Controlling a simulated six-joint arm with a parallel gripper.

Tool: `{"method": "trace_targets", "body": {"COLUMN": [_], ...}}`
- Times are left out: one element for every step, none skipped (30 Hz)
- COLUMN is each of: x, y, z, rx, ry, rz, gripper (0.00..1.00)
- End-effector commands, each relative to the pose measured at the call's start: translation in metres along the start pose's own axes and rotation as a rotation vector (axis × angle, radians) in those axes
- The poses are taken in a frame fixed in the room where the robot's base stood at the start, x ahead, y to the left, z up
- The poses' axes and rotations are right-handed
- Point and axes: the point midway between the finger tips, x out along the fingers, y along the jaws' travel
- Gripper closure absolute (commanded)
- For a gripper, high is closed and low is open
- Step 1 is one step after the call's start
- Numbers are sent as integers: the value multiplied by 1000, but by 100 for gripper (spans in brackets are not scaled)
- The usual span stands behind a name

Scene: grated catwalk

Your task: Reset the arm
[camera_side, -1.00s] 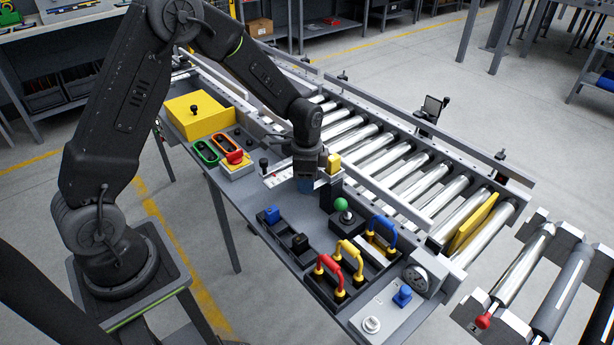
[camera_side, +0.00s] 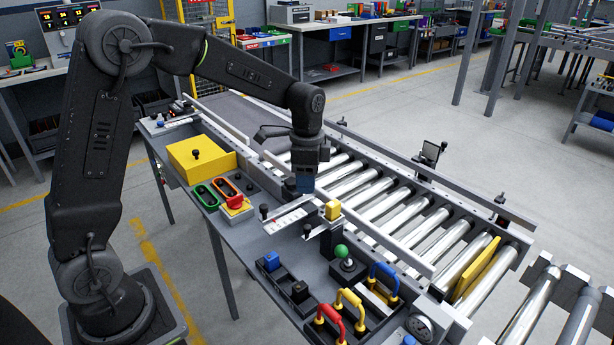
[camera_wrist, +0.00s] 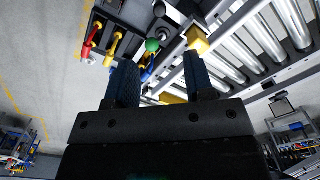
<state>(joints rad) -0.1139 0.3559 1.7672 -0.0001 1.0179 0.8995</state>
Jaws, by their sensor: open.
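My gripper (camera_side: 306,184) hangs pointing down from my raised arm, above the near side of the roller conveyor (camera_side: 392,210). In the wrist view its two dark blue fingers (camera_wrist: 160,80) stand apart with nothing held between them. A small yellow block (camera_side: 332,211) sits on a stand up and left of the near rail's middle, just below and right of my gripper. The block also shows in the wrist view (camera_wrist: 197,40), beyond the right finger and apart from it.
A bench beside the conveyor carries a yellow box (camera_side: 200,156), a red switch (camera_side: 236,202), a green-knobbed joystick (camera_side: 342,252) and red (camera_side: 330,321), yellow (camera_side: 349,303) and blue (camera_side: 384,277) handles. A yellow plate (camera_side: 476,267) stands among the rollers. Space above the conveyor is clear.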

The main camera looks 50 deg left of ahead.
Motion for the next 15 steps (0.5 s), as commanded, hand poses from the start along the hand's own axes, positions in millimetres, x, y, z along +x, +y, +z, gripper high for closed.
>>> {"method": "trace_targets", "body": {"x": [-1, -1, -1, -1, -1, -1, -1, -1, -2, -3, -5, -11, -16, -22, -31], "y": [0, 0, 0, 0, 0, 0, 0, 0, 0, 2, 3, 7, 10, 15, 22], "z": [0, 0, 0, 0, 0, 0, 0, 0, 0, 1, 1, 3, 4, 7, 10], "rx": [0, 0, 0, 0, 0, 0, 0, 0, -2, -5, -11, -24, -38, -55, -84], "ry": [0, 0, 0, 0, 0, 0, 0, 0, 1, 3, 6, 12, 19, 27, 41], "rz": [0, 0, 0, 0, 0, 0, 0, 0, -1, -4, -7, -15, -22, -32, -46], "gripper": [51, 51, 51, 51, 51, 51, 51, 51, 51, 51, 51, 51, 51, 51, 51]}}
